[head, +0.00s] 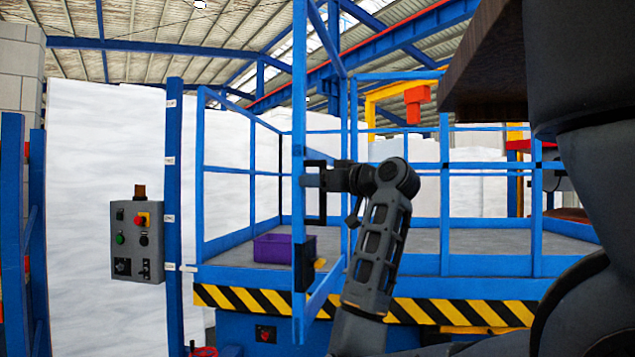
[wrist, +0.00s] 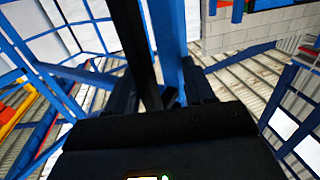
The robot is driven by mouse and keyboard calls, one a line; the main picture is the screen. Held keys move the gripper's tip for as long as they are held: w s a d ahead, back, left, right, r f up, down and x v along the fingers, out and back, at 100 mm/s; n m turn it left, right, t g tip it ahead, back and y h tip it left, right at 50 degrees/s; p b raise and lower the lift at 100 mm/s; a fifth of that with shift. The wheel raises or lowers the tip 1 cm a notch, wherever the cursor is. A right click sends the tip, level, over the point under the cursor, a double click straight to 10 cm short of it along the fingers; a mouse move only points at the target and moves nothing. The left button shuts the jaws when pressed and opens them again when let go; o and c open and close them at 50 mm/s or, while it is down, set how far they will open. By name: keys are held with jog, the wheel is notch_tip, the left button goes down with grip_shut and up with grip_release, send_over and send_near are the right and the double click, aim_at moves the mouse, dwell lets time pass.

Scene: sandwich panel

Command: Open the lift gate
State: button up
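The lift gate (head: 299,95) is a blue tubular frame. It stands swung outward from the lift, seen nearly edge-on in the head view, with its near upright to the left of its far side. A black handle (head: 322,205) is on it, and a black latch box (head: 304,264) with a yellow part sits lower down. My gripper (head: 312,180) is at the handle. In the wrist view the black handle (wrist: 136,40) and a blue upright run between my two spread fingers (wrist: 160,92), with visible gaps beside them. The fingertips are partly hidden in the head view.
The lift platform (head: 400,240) has blue rails and a striped front edge (head: 470,311). A purple crate (head: 272,247) lies on it. A grey control box (head: 138,240) is beside a blue post (head: 173,200) at left. A brown overhang (head: 495,65) is upper right.

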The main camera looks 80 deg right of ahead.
jog(key=shift+s+d+r+h, duration=0.1)
jog(key=shift+s+d+h, duration=0.2)
jog(key=shift+s+d, duration=0.25)
jog(key=shift+c, duration=0.7)
jog(key=shift+s+a, duration=0.25)
jog(key=shift+s, duration=0.2)
jog(key=shift+c, duration=0.2)
jog(key=b+v, duration=0.1)
jog(key=v, duration=0.4)
jog(key=shift+s+a+b, duration=0.15)
jog(key=shift+a+b, duration=0.2)
jog(key=shift+s+a, duration=0.2)
jog(key=shift+a, duration=0.35)
jog(key=shift+d, duration=0.1)
jog(key=shift+s, duration=0.15)
